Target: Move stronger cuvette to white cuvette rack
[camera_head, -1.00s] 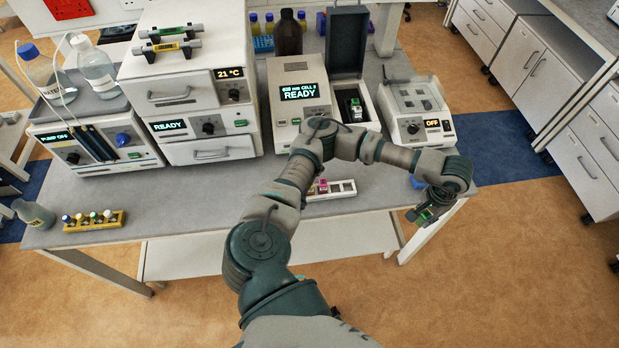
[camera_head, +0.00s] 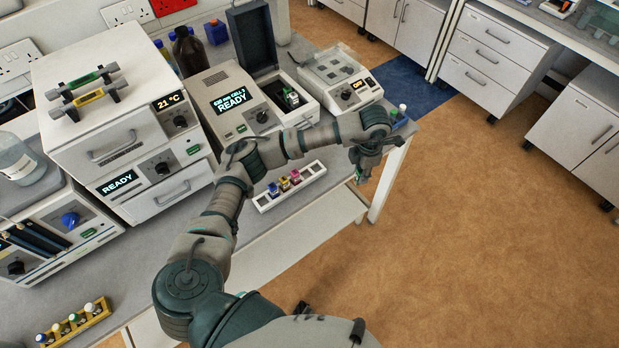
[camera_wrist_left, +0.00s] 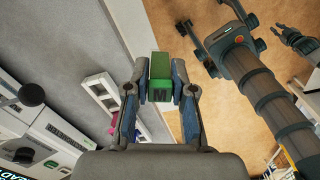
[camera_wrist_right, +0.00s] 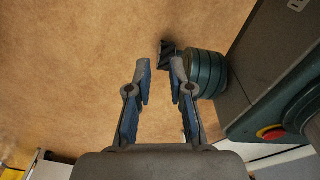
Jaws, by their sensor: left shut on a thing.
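My left gripper (camera_head: 366,168) is shut on a green-capped cuvette marked M (camera_wrist_left: 160,78), held upright or tilted, I cannot tell. In the head view the gripper is to the right of the white cuvette rack (camera_head: 268,205), near the table's front edge. The rack holds blue, yellow and pink-topped cuvettes and has empty slots; part of it shows in the left wrist view (camera_wrist_left: 100,92). Another dark, green-marked cuvette piece (camera_head: 291,98) sits in the photometer's open chamber. My right gripper (camera_wrist_right: 160,68) is open and empty above the floor.
The photometer (camera_head: 222,92) reads READY, its dark lid (camera_head: 252,42) raised. A small device reading OFF (camera_head: 340,72) and a blue holder with capped vials (camera_head: 398,118) stand at the right. A yellow vial rack (camera_head: 75,325) lies at the lower left.

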